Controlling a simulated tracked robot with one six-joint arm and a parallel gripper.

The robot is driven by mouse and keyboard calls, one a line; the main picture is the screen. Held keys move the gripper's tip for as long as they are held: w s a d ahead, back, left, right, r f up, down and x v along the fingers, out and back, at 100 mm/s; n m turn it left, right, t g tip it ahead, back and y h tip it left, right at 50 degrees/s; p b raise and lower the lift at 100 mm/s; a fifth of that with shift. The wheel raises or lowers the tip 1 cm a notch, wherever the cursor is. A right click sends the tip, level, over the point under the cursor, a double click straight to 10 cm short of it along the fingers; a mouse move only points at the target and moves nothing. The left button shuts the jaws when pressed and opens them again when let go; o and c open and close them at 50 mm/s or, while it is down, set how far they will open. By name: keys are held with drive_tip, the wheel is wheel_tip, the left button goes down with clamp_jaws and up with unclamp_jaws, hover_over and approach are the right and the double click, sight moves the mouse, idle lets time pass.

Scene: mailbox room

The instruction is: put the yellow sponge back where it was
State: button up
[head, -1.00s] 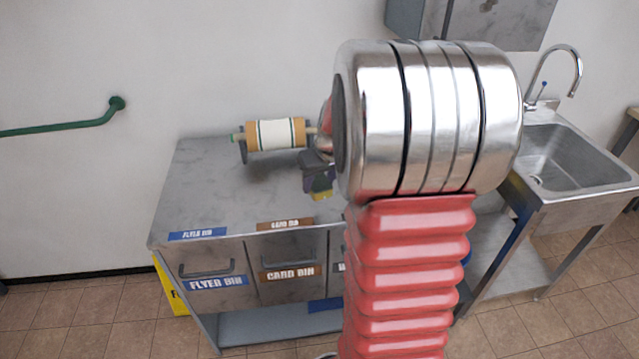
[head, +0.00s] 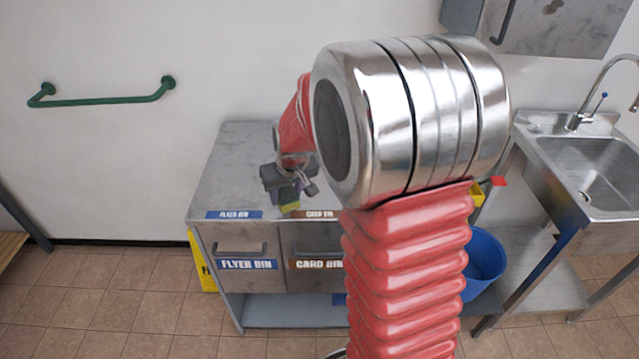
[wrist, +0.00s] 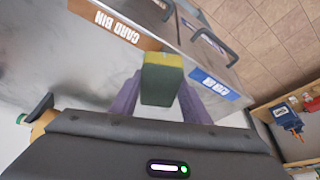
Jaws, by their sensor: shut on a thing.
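The yellow sponge (head: 290,207) is a small block, held low in my gripper (head: 287,194) over the front part of the metal counter (head: 225,180). In the wrist view the sponge (wrist: 162,76) shows a yellow edge and a dark green face. It sits between the two purple fingers of my gripper (wrist: 160,92), which are shut on it. It is near the card bin label; I cannot tell how far it is above the counter.
The counter has labelled drawers, flyer bin (head: 246,264) and card bin (head: 315,264). A blue bucket (head: 485,262) stands right of the counter, beside the sink (head: 590,170). A yellow floor sign (head: 204,262) leans at the left. A green rail (head: 105,101) is on the wall. My arm hides the counter's right part.

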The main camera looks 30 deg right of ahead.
drive_tip(key=w+a+f+n, duration=0.1)
drive_tip(key=a, duration=1)
drive_tip(key=shift+w+a+f+y, duration=0.15)
drive_tip(key=shift+a+f+y, duration=0.15)
drive_tip(key=shift+f, duration=0.1)
